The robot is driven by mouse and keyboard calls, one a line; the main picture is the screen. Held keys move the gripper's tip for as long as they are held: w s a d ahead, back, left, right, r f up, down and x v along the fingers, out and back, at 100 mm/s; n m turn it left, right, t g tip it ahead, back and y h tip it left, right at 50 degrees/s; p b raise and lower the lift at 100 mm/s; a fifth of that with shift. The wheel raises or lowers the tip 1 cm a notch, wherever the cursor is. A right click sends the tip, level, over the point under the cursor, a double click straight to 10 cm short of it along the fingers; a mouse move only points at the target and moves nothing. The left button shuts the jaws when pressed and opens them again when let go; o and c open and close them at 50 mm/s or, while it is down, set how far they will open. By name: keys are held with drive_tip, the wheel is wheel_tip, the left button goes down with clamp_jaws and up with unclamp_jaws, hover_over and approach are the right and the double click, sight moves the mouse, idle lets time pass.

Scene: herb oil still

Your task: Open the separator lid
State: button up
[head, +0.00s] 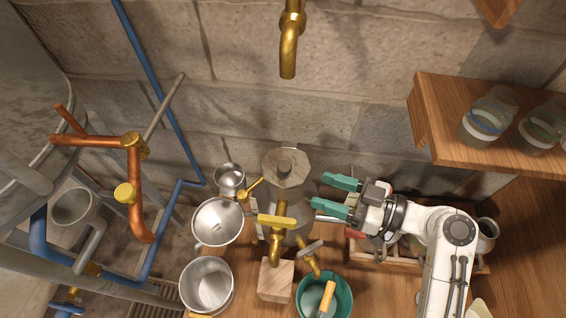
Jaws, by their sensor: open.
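The separator (276,218) is a grey metal vessel standing on the wooden bench against the stone wall. Its faceted lid (287,168) with a round dark knob sits on top and looks closed. Brass taps with yellow handles (277,221) are on its front side. My gripper (329,196) has green fingertips and is open, just to the right of the separator and pointing left at it. The fingers look apart from the lid, with nothing visible between them. The lower part of the separator is partly hidden by the brass fittings.
Metal funnel and bowls (208,286) stand left of the separator. A wooden block (276,280) and a green bucket (342,297) are in front. A wooden shelf with jars (488,116) overhangs at right. A brass spout (288,52) hangs above. Copper and blue pipes (136,185) fill the left.

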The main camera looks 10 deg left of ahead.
sight(286, 162)
drive_tip(key=shift+n+y, duration=0.5)
drive_tip(key=shift+y, duration=0.2)
drive_tip(key=x, duration=0.4)
drive_tip(key=r+p+x, duration=0.1)
drive_tip(key=x, duration=0.3)
drive_tip(key=r+x, duration=0.1)
drive_tip(key=x, duration=0.2)
drive_tip(key=shift+w+a+r+p, duration=0.3)
drive_tip(key=shift+w+p, duration=0.1)
drive_tip(key=shift+w, duration=0.1)
drive_tip(key=shift+c, duration=0.2)
clamp_jaws()
